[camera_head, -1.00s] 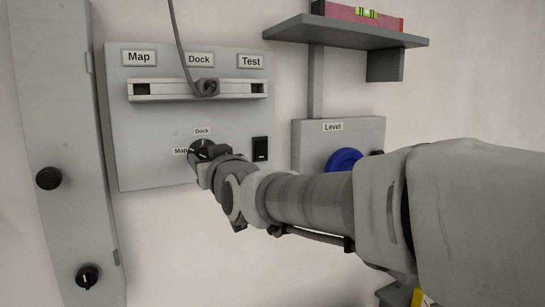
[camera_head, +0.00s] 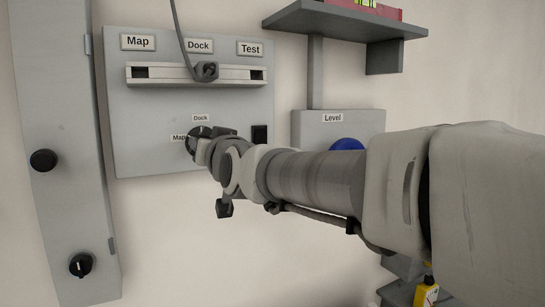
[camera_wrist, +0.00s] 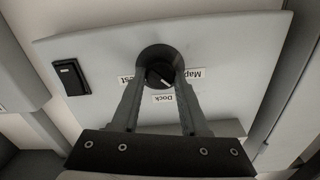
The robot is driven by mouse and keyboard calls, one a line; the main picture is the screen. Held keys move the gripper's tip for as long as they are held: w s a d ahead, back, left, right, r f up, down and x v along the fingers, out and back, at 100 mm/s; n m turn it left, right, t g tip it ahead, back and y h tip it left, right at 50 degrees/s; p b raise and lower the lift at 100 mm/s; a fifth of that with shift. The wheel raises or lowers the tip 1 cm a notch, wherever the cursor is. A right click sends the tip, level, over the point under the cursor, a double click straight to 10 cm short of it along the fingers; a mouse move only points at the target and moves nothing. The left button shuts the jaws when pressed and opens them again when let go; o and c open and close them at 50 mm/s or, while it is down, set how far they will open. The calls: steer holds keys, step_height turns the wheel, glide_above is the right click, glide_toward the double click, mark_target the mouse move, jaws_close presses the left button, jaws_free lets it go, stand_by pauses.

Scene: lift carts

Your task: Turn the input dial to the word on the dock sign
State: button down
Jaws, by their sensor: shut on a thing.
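The input dial (camera_wrist: 155,58) is a round black knob on the grey wall panel (camera_head: 140,110). My gripper (camera_wrist: 160,72) is shut on the dial, with one finger on each side. The wrist view is upside down: the Dock label (camera_wrist: 163,99) is below the dial, Map (camera_wrist: 190,75) to its right, and Test (camera_wrist: 126,79) is partly hidden at left. The dial's white mark slants down and right, seemingly between Dock and Map. In the head view my gripper mostly hides the dial. A larger Dock sign (camera_head: 199,46) stands above a plug (camera_head: 206,71) in the rail.
Larger Map (camera_head: 138,42) and Test (camera_head: 249,49) signs flank the Dock sign. A black rocker switch (camera_head: 260,134) is right of the dial. A Level box (camera_head: 345,124) with a blue knob (camera_head: 347,144) and a shelf (camera_head: 345,22) are further right.

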steer(key=m+b, duration=0.4)
steer(key=m, duration=0.4)
steer(key=shift+m, duration=0.3)
stand_by(0.5)
steer(key=shift+c, duration=2.1)
jaws_free()
steer(key=b+v, duration=0.2)
steer(key=v, duration=1.5)
steer(key=shift+d, duration=0.25)
steer(key=shift+s+f, duration=0.1)
